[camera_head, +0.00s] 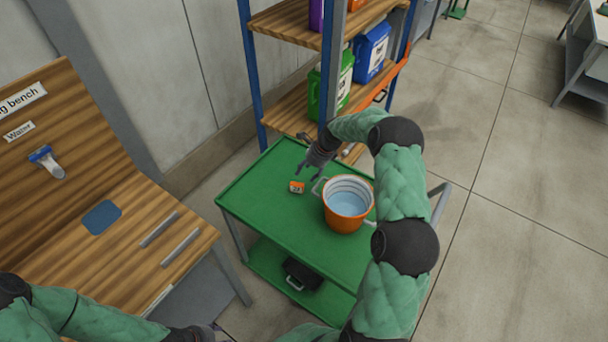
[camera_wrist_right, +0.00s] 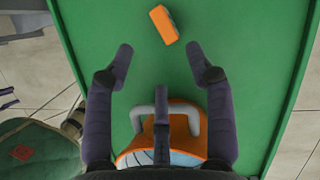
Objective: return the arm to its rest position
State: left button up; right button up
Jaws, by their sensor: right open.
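My right gripper (camera_head: 306,170) hangs over the green cart (camera_head: 258,182), its arm reaching up from the bottom right. In the right wrist view the fingers (camera_wrist_right: 160,52) are spread apart with nothing between them. A small orange block-like item (camera_head: 296,187) lies on the cart top just beyond the fingertips, and it also shows in the wrist view (camera_wrist_right: 163,25). An orange bucket (camera_head: 345,222) with pale blue contents stands beside the gripper, partly behind the fingers in the wrist view (camera_wrist_right: 180,120).
A shelf rack (camera_head: 280,24) with a green jug (camera_head: 345,85) and a blue container (camera_head: 371,52) stands close behind the cart. A wooden bench (camera_head: 135,235) is at left. A black case (camera_head: 302,274) lies on the cart's lower shelf.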

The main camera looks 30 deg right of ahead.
pick_arm(q)
jog(key=shift+r, duration=0.15)
pick_arm(e)
jog(key=shift+r, duration=0.25)
